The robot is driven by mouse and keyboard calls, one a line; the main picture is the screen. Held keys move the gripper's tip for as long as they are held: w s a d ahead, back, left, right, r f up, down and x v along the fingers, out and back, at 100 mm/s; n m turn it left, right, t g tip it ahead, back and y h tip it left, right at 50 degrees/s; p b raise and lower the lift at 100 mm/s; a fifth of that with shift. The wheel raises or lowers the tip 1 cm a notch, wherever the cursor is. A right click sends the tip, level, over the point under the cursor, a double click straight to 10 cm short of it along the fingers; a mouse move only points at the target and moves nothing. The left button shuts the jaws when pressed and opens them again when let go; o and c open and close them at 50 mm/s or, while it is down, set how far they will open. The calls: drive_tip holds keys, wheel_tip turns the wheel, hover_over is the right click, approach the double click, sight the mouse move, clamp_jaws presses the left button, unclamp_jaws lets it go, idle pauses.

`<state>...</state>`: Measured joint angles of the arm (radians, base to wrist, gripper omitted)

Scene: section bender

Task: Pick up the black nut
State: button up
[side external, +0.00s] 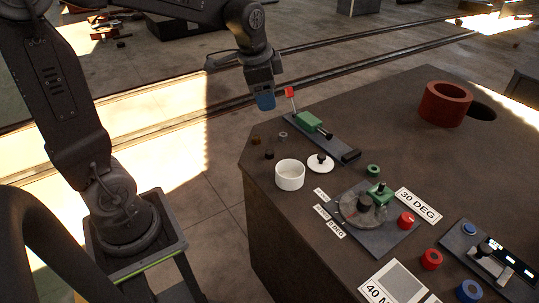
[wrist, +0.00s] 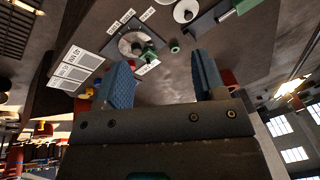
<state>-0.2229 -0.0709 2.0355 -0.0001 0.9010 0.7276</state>
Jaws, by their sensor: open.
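The black nut (side external: 269,154) is a small dark ring lying on the brown table near its left corner, behind the white pot. A brown nut (side external: 255,141) and a grey nut (side external: 282,136) lie close to it. I cannot make out the black nut in the wrist view. My gripper (side external: 265,101) hangs above and behind the nuts, near the table's far left edge, well clear of the surface. In the wrist view its two blue fingers (wrist: 163,78) are spread with nothing between them.
A white pot (side external: 290,175) and its lid (side external: 320,163) stand just in front of the nuts. A green clamp (side external: 308,122) with a red-tipped lever rises beside my gripper. A dial fixture (side external: 365,208), a red ring (side external: 445,103) and a control box (side external: 490,258) stand farther right.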

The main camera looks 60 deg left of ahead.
drive_tip(key=w+a+f+m+g, duration=0.2)
drive_tip(key=w+a+f+m, duration=0.1)
drive_tip(key=w+a+f, duration=0.45)
drive_tip(key=m+g, duration=0.1)
drive_tip(key=m, duration=0.3)
hover_over(267, 151)
wheel_tip(267, 151, down, 13)
drive_tip(key=shift+h, duration=0.4)
wheel_tip(267, 151, down, 8)
drive_tip(key=shift+s+r, duration=0.15)
drive_tip(key=shift+r, duration=0.05)
drive_tip(key=shift+w+f, duration=0.2)
drive_tip(key=shift+f, duration=2.7)
drive_tip(key=shift+c, duration=0.2)
drive_tip(key=c, duration=1)
drive_tip(key=shift+r, duration=0.1)
